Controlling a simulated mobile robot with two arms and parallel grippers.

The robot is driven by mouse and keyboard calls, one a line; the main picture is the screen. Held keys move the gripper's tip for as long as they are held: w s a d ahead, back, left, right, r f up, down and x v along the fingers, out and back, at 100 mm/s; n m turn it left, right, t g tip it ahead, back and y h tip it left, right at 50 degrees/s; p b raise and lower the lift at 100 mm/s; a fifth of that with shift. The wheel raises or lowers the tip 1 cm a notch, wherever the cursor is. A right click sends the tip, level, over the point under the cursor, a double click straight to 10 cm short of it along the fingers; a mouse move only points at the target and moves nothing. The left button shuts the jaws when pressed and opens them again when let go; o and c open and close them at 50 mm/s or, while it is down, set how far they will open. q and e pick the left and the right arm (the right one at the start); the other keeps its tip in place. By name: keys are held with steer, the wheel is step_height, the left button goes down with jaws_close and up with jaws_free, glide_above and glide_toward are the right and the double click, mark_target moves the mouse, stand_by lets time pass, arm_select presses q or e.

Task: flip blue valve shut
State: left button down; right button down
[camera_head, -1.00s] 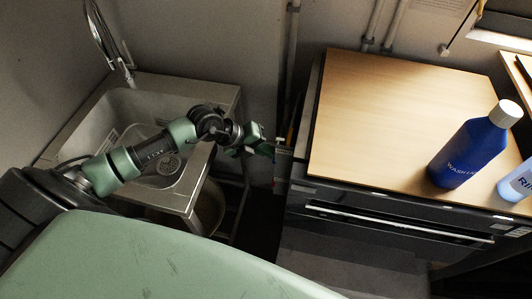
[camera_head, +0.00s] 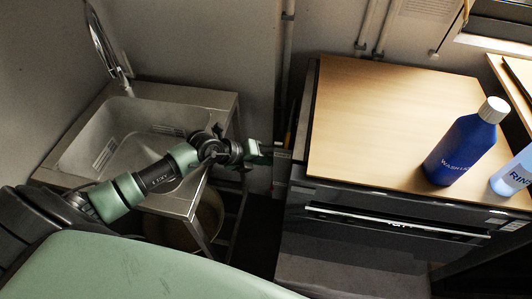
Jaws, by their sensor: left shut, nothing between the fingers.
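My left arm reaches in from the left, across the front of the sink. My left gripper (camera_head: 280,153) is shut and empty, at the narrow gap beside the left side of the oven cabinet. I cannot make out a blue valve; it may be hidden behind the gripper or in the dark gap. A vertical pipe (camera_head: 286,62) runs down the wall into this gap, just behind the gripper. I cannot tell whether the gripper touches anything there. My right gripper is not in view.
A metal sink (camera_head: 222,99) with a curved tap (camera_head: 104,42) stands on the left. The dark oven (camera_head: 385,222) has a wooden top (camera_head: 385,105) bearing a blue wash bottle (camera_head: 462,150) and a pale rinse bottle (camera_head: 516,172). A bucket (camera_head: 205,222) is under the sink.

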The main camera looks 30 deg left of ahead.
arm_select(q)
steer(key=shift+w+a+f+p, duration=0.1)
steer(key=shift+w+f+p, duration=0.2)
steer(key=shift+f+p, duration=0.1)
stand_by(0.5)
steer(key=shift+r+p, duration=0.75)
steer(key=shift+p, duration=0.3)
steer(key=shift+r, duration=0.1)
step_height(320, 180, up, 20)
stand_by(0.7)
